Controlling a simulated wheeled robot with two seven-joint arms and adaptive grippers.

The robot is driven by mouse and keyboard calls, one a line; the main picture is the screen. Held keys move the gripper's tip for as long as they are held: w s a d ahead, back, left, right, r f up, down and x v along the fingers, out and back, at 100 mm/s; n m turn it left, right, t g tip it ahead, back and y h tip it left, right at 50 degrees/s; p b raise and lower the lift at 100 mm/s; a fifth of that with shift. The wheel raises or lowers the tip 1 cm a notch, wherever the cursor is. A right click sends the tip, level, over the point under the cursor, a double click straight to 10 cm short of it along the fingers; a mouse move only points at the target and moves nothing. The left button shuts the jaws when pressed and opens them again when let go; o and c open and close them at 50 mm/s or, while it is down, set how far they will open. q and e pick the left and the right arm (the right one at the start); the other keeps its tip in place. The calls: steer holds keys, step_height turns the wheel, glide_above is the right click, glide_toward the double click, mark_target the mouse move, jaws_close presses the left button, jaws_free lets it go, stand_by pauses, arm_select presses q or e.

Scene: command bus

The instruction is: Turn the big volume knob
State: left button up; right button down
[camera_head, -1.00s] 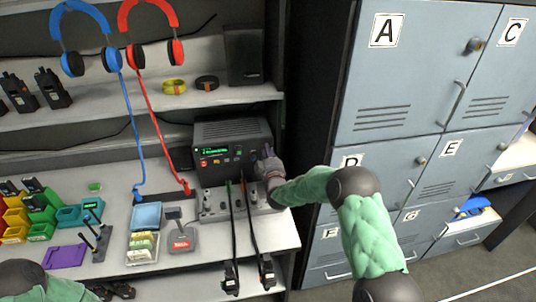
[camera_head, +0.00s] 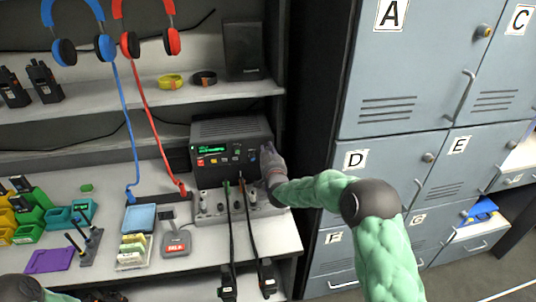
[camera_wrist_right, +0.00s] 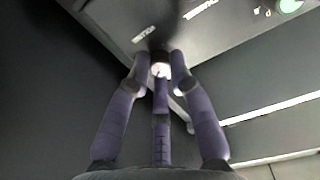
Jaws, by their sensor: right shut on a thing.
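The black radio unit (camera_head: 222,135) with a green lit display stands on the counter at the back. My right gripper (camera_head: 268,158) is at the right end of the radio's front panel, where its hand hides the big volume knob in the head view. In the right wrist view the purple fingers of my right gripper (camera_wrist_right: 160,75) are closed around a small round knob (camera_wrist_right: 161,69) on the dark panel, partly hidden by the fingertips. Part of my left arm shows at the lower left corner of the head view; its gripper is out of the frame.
Below the radio is a grey panel (camera_head: 213,211) with small knobs and two hanging cables. Blue headphones (camera_head: 83,47) and red headphones (camera_head: 151,43) hang at left. Grey lockers (camera_head: 401,105) stand close on the right. A shelf (camera_head: 130,98) runs above the counter.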

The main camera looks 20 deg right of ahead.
steer(key=shift+s+a+f, duration=0.1)
steer(key=shift+f, duration=0.4)
steer(key=c, duration=1.1)
jaws_free()
steer(key=shift+r, duration=0.3)
steer(key=v, duration=1.2)
